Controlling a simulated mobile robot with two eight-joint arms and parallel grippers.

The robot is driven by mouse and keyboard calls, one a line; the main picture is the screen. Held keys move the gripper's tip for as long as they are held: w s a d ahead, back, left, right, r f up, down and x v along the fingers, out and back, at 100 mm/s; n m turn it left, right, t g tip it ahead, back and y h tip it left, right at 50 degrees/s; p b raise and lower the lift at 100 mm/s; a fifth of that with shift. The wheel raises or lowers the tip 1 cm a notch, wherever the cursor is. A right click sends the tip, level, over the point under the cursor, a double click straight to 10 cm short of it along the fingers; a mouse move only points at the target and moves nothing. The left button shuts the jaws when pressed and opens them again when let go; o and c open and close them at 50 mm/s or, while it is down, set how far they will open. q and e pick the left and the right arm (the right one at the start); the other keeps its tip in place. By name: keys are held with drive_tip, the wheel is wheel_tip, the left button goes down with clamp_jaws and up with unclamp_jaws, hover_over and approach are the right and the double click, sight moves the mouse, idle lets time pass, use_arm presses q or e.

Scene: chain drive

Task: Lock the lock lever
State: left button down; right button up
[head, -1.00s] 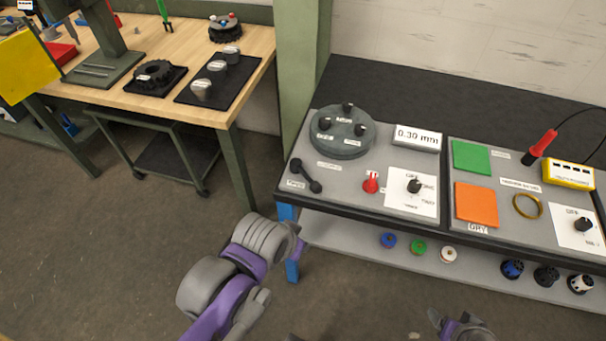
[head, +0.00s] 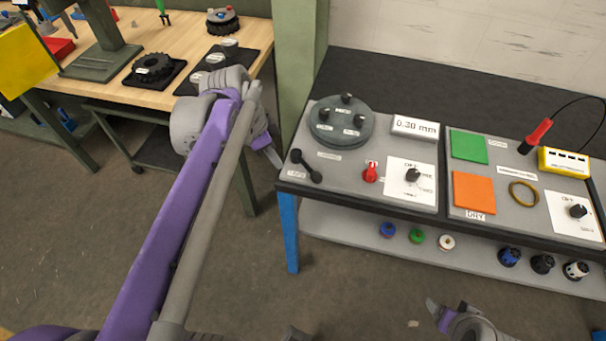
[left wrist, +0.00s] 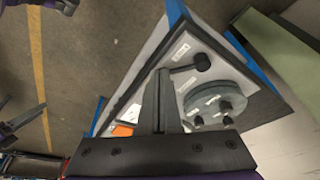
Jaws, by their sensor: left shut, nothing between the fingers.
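The lock lever looks to be the black bar with round ends (head: 306,167) on the left front of the grey panel. Its label is too small to read. In the left wrist view its ball end (left wrist: 203,62) shows just right of my fingers, and part of the bar is hidden behind them. My left gripper (head: 273,157) is at the panel's left edge, beside the lever and apart from it in the head view. Its fingers (left wrist: 163,100) are shut and empty. My right gripper (head: 450,315) is low at the bottom, in front of the bench; its opening is unclear.
Behind the lever is a round grey disc (head: 341,122) with black knobs. To its right are a red knob (head: 371,172), a black selector (head: 412,175) and a display box (head: 415,128). A wooden table (head: 120,40) stands at the left, past a green post (head: 300,60).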

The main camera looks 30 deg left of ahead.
sight(306, 166)
use_arm(q)
drive_tip(key=shift+f, duration=0.1)
drive_tip(key=w+d+f, duration=0.1)
drive_tip(key=f, duration=0.2)
drive_tip(key=w+d+f, duration=0.2)
drive_tip(key=f, duration=0.1)
drive_tip(key=w+d+f, duration=0.1)
drive_tip(key=w+f, duration=0.1)
drive_tip(key=f, duration=0.2)
drive_tip(key=shift+w+d+f, duration=0.1)
drive_tip(key=shift+w+d, duration=0.05)
drive_tip(key=shift+w, duration=0.05)
